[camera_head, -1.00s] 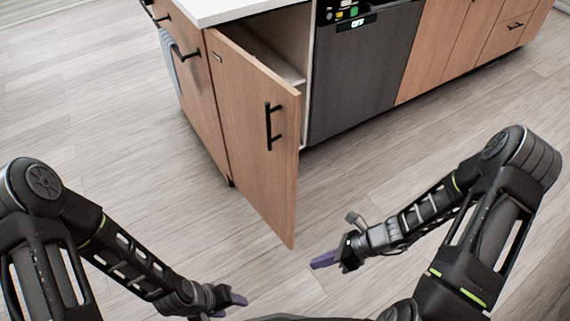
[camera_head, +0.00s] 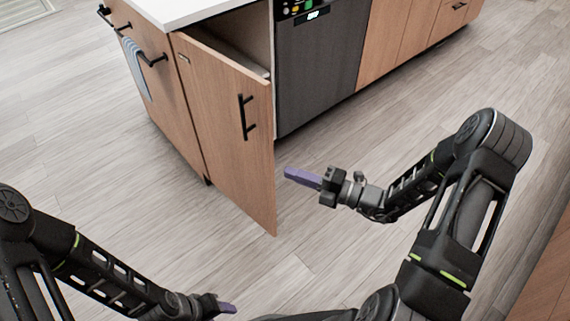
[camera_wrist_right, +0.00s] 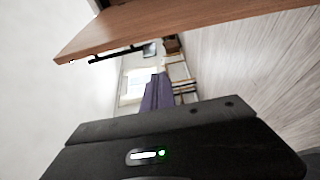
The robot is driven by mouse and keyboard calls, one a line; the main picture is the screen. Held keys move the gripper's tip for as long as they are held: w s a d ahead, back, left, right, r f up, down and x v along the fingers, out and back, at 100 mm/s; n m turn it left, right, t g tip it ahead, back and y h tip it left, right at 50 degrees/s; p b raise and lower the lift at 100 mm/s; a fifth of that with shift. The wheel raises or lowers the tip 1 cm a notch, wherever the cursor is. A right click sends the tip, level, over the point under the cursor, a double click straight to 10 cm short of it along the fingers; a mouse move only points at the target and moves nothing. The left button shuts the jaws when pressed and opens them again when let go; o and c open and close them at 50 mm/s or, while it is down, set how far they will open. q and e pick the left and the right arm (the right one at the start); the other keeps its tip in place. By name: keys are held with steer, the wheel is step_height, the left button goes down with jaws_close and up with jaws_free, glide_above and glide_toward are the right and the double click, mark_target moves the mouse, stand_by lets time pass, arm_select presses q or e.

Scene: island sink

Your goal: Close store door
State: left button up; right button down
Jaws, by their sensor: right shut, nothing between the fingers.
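The wooden store door (camera_head: 228,140) stands open from the island cabinet, hinged at its left side, with a black bar handle (camera_head: 246,117) on its outer face. In the right wrist view the door (camera_wrist_right: 150,27) crosses the top, with its handle (camera_wrist_right: 117,53) below it. My right gripper (camera_head: 290,174) is shut and empty, just right of the door's free edge, apart from it in the head view. Its purple fingers (camera_wrist_right: 157,92) show together in the wrist view. My left gripper (camera_head: 228,307) is low in the head view, away from the door; its finger gap is unclear.
A dark dishwasher (camera_head: 318,75) sits right of the open cabinet, with wooden cabinet fronts (camera_head: 400,40) beyond. A striped towel (camera_head: 136,68) hangs on the island's left side. The wooden floor (camera_head: 90,190) around the door is clear. A wooden surface (camera_head: 545,275) shows at lower right.

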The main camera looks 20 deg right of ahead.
mark_target(273, 155)
steer(key=w+a, duration=0.1)
steer(key=w, duration=0.1)
steer(key=w+a, duration=0.2)
steer(key=w, duration=0.1)
steer(key=w+a+b, duration=0.1)
steer(key=w, duration=0.2)
steer(key=shift+a, duration=0.15)
steer(key=shift+w+d, duration=0.15)
steer(key=shift+d, duration=0.3)
